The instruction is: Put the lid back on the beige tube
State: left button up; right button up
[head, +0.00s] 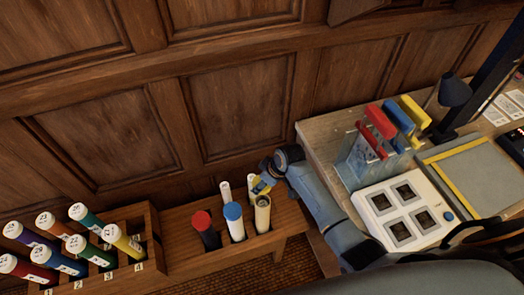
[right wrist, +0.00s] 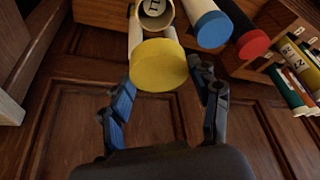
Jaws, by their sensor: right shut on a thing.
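The beige tube (head: 262,218) stands in the wooden rack with its top open. Its open mouth also shows at the top of the right wrist view (right wrist: 154,10). My right gripper (head: 261,184) is shut on a round yellow lid (right wrist: 158,65), held between the two fingers. In the head view the lid (head: 258,187) is just behind the tube's mouth, close to it and not on it. Whether the two touch, I cannot tell. My left gripper is not in view.
Beside the beige tube stand a blue-capped tube (head: 234,220) and a red-capped tube (head: 205,231). Slim white tubes (head: 226,194) stand behind. Several numbered capped tubes (head: 75,250) fill a rack at the left. A table (head: 325,131) with a switch box (head: 403,214) is at the right.

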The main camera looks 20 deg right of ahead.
aim_at(266, 188)
jog(key=shift+s+a+f, duration=0.1)
jog(key=shift+s+f, duration=0.35)
jog(key=shift+s, duration=0.05)
jog(key=shift+s+f, duration=0.15)
jog(key=shift+f, duration=0.35)
jog(key=shift+f+b, duration=0.8)
jog(key=shift+b, duration=0.15)
notch_tip(266, 188, down, 3)
jog(key=b, duration=0.3)
jog(key=shift+r, duration=0.1)
jog(key=shift+f+b, duration=0.5)
jog(key=shift+f, duration=0.3)
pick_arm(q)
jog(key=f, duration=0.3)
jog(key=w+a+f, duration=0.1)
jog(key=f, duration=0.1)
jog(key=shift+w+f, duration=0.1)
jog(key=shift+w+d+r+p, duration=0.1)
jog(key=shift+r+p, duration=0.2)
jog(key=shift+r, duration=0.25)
